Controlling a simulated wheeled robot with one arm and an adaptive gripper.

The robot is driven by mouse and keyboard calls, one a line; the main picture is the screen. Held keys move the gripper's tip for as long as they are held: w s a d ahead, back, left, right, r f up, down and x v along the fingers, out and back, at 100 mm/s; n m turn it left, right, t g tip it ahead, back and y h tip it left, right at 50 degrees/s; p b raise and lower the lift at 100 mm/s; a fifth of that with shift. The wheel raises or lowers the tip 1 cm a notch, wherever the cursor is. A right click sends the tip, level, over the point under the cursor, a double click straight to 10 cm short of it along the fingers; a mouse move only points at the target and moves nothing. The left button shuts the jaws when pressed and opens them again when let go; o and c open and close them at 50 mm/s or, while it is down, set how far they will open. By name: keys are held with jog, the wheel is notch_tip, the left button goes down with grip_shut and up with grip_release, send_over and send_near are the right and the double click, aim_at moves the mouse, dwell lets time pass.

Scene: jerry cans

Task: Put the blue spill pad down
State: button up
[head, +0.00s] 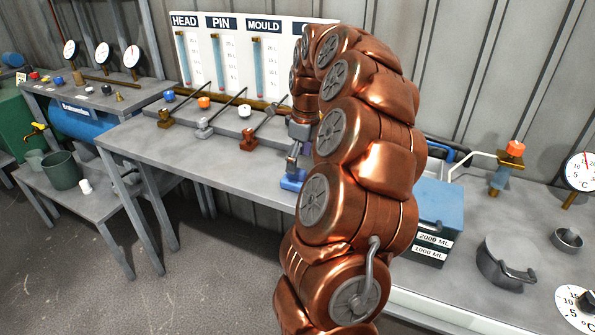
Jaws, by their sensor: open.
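My gripper (294,165) points down over the right end of the long grey table, left of my copper-coloured arm. A small bright blue piece (292,182), which looks like the blue spill pad, lies right under the fingertips near the table's front edge. My arm hides its right side. The fingers are small in this view and look apart; I cannot tell whether they still touch the pad.
The long grey table (225,165) has valves with levers along its back, below a gauge board (240,65). A blue-topped box (440,207) and a lidded metal pot (505,262) stand right of my arm. The table's front left is clear.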

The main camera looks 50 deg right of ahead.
notch_tip(320, 180, up, 2)
jog(key=shift+s+d+r, duration=0.1)
jog(key=shift+a, duration=0.25)
jog(key=s+a+n+g, duration=0.1)
jog(key=s+a+n, duration=0.1)
jog(key=a+n, duration=0.9)
jog(key=s+a+n, duration=0.2)
jog(key=a+n, duration=0.4)
jog(key=a, duration=0.8)
jog(key=s+a+f+n+g, duration=0.1)
jog(key=s+a+f+n, duration=0.2)
jog(key=s+a+n, duration=0.2)
jog(key=s+a+f+n+g, duration=0.1)
jog(key=s+a+f+n, duration=0.2)
jog(key=s+n, duration=0.7)
jog(key=s+a, duration=0.2)
jog(key=s, duration=0.1)
jog(key=shift+s+a+f+n, duration=0.25)
jog(key=shift+a+f+n, duration=0.1)
jog(key=shift+n, duration=0.05)
